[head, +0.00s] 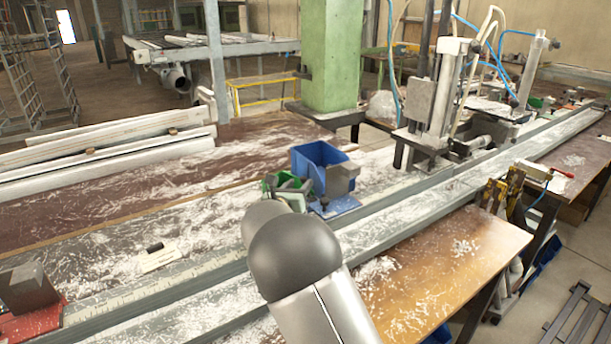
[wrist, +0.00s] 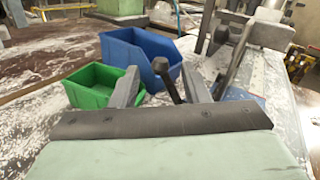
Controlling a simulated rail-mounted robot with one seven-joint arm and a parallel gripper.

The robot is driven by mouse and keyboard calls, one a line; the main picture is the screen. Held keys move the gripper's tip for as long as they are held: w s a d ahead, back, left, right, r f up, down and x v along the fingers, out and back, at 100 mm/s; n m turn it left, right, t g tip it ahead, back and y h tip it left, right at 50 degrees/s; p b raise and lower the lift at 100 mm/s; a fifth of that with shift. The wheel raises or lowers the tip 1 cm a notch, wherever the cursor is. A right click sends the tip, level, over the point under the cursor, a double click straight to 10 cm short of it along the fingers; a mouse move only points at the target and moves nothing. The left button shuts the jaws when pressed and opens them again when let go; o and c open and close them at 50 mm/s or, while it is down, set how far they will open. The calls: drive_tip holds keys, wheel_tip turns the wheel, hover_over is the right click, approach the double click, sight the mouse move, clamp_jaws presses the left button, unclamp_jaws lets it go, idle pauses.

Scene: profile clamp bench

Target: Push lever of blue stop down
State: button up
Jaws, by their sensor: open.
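The blue stop (head: 338,208) sits on the long rail in the middle of the head view, a blue plate with a grey block (head: 343,178) on it. Its black lever shows in the wrist view as a dark rod with a round knob (wrist: 161,67), raised and tilted. My gripper (wrist: 160,90) is open, its two grey fingers apart with the lever appearing between them. I cannot tell whether they touch it. In the head view my grey arm covers most of the gripper. The lever's lower end is hidden by the gripper body in the wrist view.
A blue bin (head: 318,160) and a green bin (head: 287,184) stand just behind the stop, close to my gripper. A red stop (head: 35,322) with a grey block is at the far left. A clamp machine with tall posts (head: 440,95) stands farther right. White shavings cover the bench.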

sight(301, 181)
drive_tip(key=shift+p+x, duration=0.3)
drive_tip(key=shift+x, duration=2.5)
clamp_jaws()
